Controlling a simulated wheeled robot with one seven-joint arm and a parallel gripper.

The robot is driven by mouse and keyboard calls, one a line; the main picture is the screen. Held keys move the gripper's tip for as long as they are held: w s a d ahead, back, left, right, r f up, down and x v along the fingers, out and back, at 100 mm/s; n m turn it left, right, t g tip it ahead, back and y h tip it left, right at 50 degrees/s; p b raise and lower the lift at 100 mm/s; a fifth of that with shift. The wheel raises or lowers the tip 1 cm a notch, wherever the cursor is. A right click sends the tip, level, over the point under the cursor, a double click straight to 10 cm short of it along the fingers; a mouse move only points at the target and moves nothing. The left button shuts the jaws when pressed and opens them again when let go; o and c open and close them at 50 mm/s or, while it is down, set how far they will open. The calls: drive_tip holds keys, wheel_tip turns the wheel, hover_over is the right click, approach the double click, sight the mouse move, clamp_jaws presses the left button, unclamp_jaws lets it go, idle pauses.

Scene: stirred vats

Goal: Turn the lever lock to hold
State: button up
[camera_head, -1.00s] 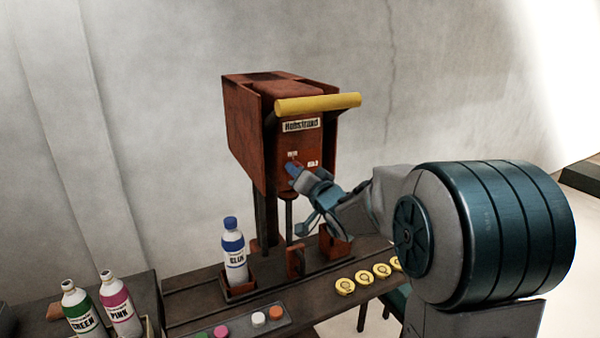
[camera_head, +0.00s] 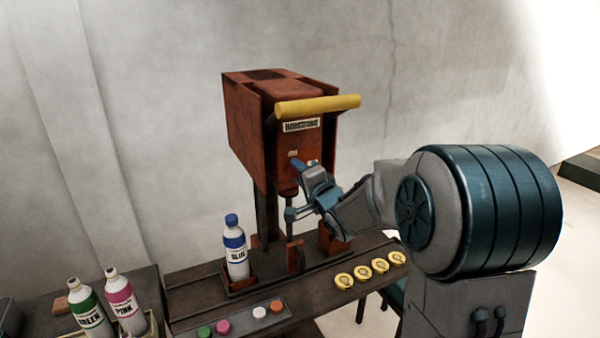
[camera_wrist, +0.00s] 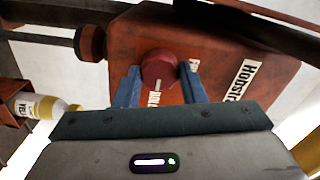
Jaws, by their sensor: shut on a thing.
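The lever lock is a round dark red knob (camera_wrist: 158,68) with a pale mark on its face, on the front of the rusty red press (camera_head: 288,135). My gripper (camera_wrist: 158,86) is shut on the knob, one blue finger on each side. In the head view my gripper (camera_head: 297,166) reaches the press front from the right, below the name plate, and mostly covers the knob. Of the small labels beside the knob, one shows in the head view and parts of two in the wrist view, partly covered by knob and fingers. The yellow lever bar (camera_head: 318,104) sits above, across the front.
A blue-capped bottle (camera_head: 235,248) stands in a holder at the bench's left. Yellow discs (camera_head: 362,273) and coloured buttons (camera_head: 240,318) line the front. Green (camera_head: 88,308) and pink (camera_head: 123,298) bottles stand lower left. A yellow-labelled bottle (camera_wrist: 40,106) shows in the wrist view.

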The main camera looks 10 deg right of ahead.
idle(0.4)
drive_tip(key=o, duration=1)
drive_tip(key=b+v, duration=0.2)
drive_tip(key=v, duration=1.2)
drive_tip(key=shift+w, duration=0.1)
